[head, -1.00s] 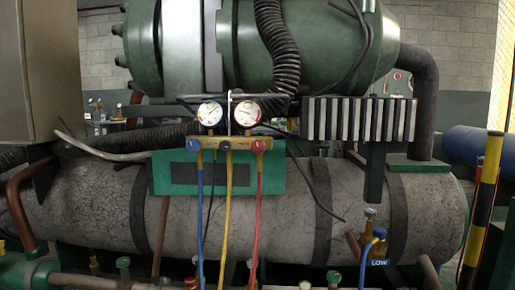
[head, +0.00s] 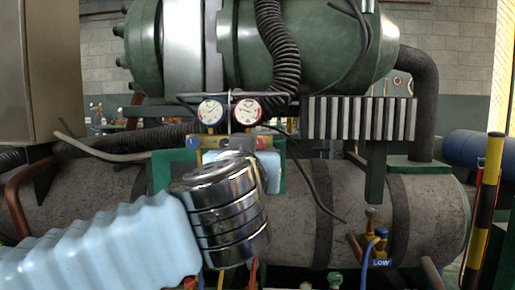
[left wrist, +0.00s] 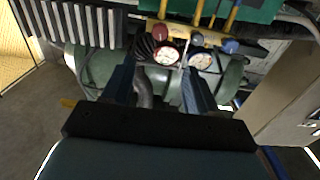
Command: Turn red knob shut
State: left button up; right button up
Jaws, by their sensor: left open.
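The brass gauge manifold (head: 212,141) hangs in front of the machine with two round gauges on top. In the head view my left arm covers most of it, and I cannot make out the red knob. In the left wrist view, which is upside down, the red knob (left wrist: 161,32) sits beside the red-rimmed gauge (left wrist: 165,53). The blue knob (left wrist: 231,46) is on the other side. My left gripper (left wrist: 157,84) is open and points at the manifold. Its fingers are apart, with nothing visible held. My right gripper is not in view.
A green tank (head: 300,50) is above and a grey cylinder (head: 335,205) below. A black ribbed hose (head: 275,40) hangs above the gauges. A finned block (head: 360,118) and a yellow-black post (head: 487,200) stand to the right. A blue "LOW" hose fitting (head: 380,240) is lower right.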

aim_at(258, 144)
pick_arm(q)
jog(key=w+p, duration=0.3)
jog(key=w, duration=0.9)
jog(key=shift+w+p, duration=0.3)
jog(key=shift+w, duration=0.1)
jog(key=shift+w+f, duration=0.1)
jog(key=shift+w, duration=0.35)
jog(key=c, duration=1)
jog(key=shift+c, duration=0.2)
